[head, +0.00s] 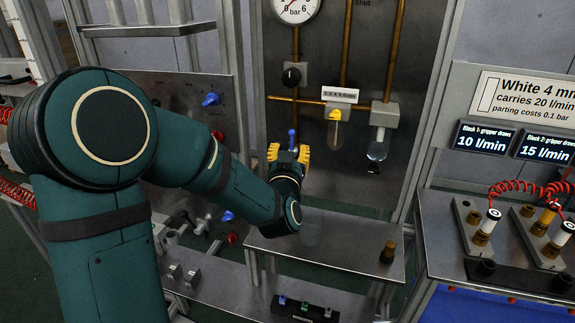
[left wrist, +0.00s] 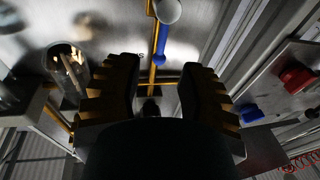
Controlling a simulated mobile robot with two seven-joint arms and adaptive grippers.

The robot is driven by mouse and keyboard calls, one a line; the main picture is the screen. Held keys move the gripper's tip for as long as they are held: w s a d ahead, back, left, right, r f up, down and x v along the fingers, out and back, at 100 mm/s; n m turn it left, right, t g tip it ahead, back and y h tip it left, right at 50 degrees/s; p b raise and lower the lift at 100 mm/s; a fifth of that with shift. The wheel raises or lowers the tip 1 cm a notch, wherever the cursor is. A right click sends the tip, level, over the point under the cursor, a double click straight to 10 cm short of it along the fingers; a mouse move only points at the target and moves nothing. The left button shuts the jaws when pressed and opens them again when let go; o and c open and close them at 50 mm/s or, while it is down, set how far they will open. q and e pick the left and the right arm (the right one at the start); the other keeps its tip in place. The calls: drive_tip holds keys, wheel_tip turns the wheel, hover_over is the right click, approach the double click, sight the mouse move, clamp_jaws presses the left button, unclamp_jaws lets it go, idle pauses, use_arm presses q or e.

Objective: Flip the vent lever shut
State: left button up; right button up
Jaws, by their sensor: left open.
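A blue lever (head: 292,138) shows just beyond my left gripper (head: 289,155), against the metal panel; I take it to be the vent lever. In the left wrist view the blue lever (left wrist: 162,48) stands beyond the gap between the two dark, ridged fingers of my left gripper (left wrist: 159,75), with a pale round end or hub above it. The gripper is open, with nothing seen between its fingers. Whether a finger touches the lever I cannot tell. The arm hides the lower part of the panel. My right gripper is in neither view.
A metal shelf (head: 340,248) juts out below. A blue knob (head: 211,99) and a red knob (head: 218,136) sit on the left panel.

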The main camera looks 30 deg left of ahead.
use_arm(q)
drive_tip(key=v, duration=0.5)
drive_tip(key=shift+s+d, duration=0.1)
drive_tip(key=shift+s, duration=0.25)
drive_tip(key=shift+f, duration=0.15)
